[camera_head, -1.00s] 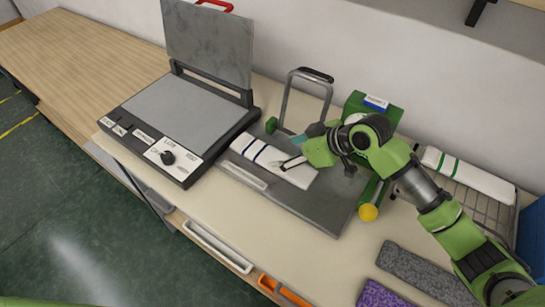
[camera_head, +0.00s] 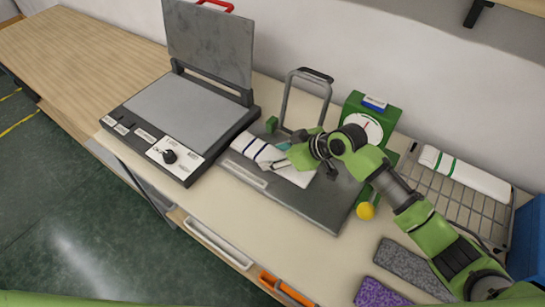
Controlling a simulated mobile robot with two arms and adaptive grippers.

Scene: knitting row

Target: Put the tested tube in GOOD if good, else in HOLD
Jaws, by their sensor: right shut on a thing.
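A white knitted tube with dark blue stripes (camera_head: 295,175) lies on a grey flat plate (camera_head: 305,209). My right gripper (camera_head: 278,161) is over the middle of this tube, shut on it; the fingertips are small and partly hidden. A second white tube with green stripes (camera_head: 468,174) lies on a wire rack (camera_head: 418,187) at the right. I cannot read any GOOD or HOLD label. My left gripper is not in view.
An open press with a grey plate (camera_head: 182,108) and a dial stands left. A green gauge with a white round dial (camera_head: 366,127) stands behind my right arm. Grey (camera_head: 408,268) and purple (camera_head: 378,294) pads lie at the front right. A blue box (camera_head: 530,238) stands far right.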

